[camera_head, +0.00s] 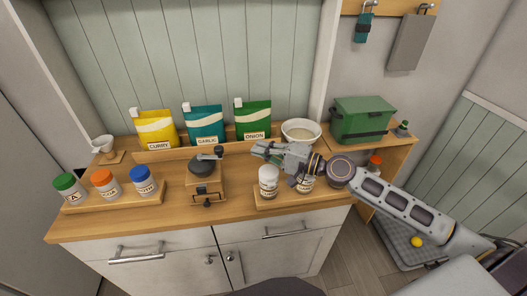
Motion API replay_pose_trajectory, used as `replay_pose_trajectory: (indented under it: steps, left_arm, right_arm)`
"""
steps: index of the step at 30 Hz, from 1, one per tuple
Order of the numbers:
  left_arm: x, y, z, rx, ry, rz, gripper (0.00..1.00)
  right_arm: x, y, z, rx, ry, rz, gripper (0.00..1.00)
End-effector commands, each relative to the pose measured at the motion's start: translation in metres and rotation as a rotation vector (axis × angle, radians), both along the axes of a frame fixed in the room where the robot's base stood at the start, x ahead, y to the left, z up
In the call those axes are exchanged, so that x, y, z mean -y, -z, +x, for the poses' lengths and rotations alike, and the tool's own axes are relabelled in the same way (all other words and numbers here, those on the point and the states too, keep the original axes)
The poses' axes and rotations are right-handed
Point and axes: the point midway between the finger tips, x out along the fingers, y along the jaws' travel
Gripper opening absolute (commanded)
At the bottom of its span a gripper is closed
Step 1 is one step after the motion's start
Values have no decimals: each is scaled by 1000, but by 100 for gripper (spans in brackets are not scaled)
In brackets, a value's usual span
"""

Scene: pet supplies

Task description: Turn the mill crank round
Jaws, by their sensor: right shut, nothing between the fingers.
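The mill (204,185) stands on the wooden counter near its middle, a wooden box with a dark round top. Its crank (210,155) is a dark arm on top with a knob at the right end. My right gripper (259,150) comes in from the right and is shut and empty. It is to the right of the crank knob, with a gap between them in the picture. It is above the counter, behind the white-and-dark jars. My left gripper is not in view.
Yellow (156,129), teal (204,125) and green (253,119) bags stand behind the mill. Capped jars (103,183) stand on a tray at left. A white-lidded jar (268,181) is below my gripper. A bowl (301,131) and green box (362,119) are at right.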

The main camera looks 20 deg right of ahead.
Motion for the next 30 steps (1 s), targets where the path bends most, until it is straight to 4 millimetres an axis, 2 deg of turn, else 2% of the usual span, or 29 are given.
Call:
replay_pose_trajectory:
  steps: [10, 30]
  left_arm:
    - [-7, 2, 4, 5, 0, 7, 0]
    - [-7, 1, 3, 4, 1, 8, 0]
  right_arm:
    - [3, 0, -5, 1, -1, -1, 0]
    - [3, 0, -4, 1, -1, -1, 0]
